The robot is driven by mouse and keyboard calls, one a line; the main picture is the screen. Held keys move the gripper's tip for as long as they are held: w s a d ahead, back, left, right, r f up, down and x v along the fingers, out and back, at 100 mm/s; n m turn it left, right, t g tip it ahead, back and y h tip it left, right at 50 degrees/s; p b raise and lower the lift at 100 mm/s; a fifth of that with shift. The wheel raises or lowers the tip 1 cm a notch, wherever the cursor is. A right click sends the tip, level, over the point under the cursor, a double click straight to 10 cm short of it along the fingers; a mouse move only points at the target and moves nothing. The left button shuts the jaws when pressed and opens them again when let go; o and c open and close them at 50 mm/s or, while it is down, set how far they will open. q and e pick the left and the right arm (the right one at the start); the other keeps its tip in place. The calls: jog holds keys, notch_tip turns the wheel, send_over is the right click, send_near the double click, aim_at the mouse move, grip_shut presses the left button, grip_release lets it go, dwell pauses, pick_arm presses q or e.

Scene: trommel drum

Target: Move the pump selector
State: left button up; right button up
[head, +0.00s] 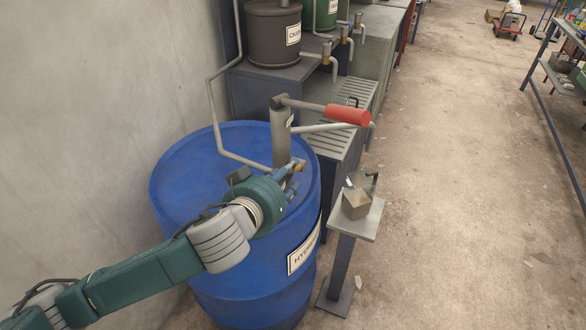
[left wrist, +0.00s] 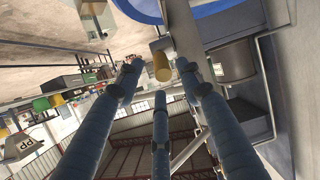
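The hand pump (head: 281,130) stands on top of the blue drum (head: 188,165), with a grey post and a red-gripped lever (head: 347,115). A small brass knob (head: 298,167), which looks like the pump selector, is low on the pump, partly hidden by my fingers. My left gripper (head: 291,180) is right at it, over the drum top. In the left wrist view the brass knob (left wrist: 161,66) shows between the spread fingertips of my left gripper (left wrist: 159,72). The fingers look open, with gaps beside the knob; I cannot tell whether any finger touches it. My right gripper is not in view.
A small stand (head: 357,218) with a metal block (head: 356,203) is right of the drum. A grey bent pipe (head: 214,115) runs from the pump along the wall. Benches with a grey tank (head: 273,40) and taps are behind.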

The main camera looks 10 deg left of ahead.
pick_arm(q)
jog(key=x, duration=0.3)
jog(key=shift+w+f, duration=0.15)
jog(key=shift+w, duration=0.25)
jog(key=shift+w+d+f, duration=0.2)
jog(key=shift+w, duration=0.15)
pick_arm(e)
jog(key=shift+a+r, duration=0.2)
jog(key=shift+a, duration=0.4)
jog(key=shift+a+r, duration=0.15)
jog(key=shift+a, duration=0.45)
pick_arm(q)
jog(key=c, duration=0.9)
grip_shut()
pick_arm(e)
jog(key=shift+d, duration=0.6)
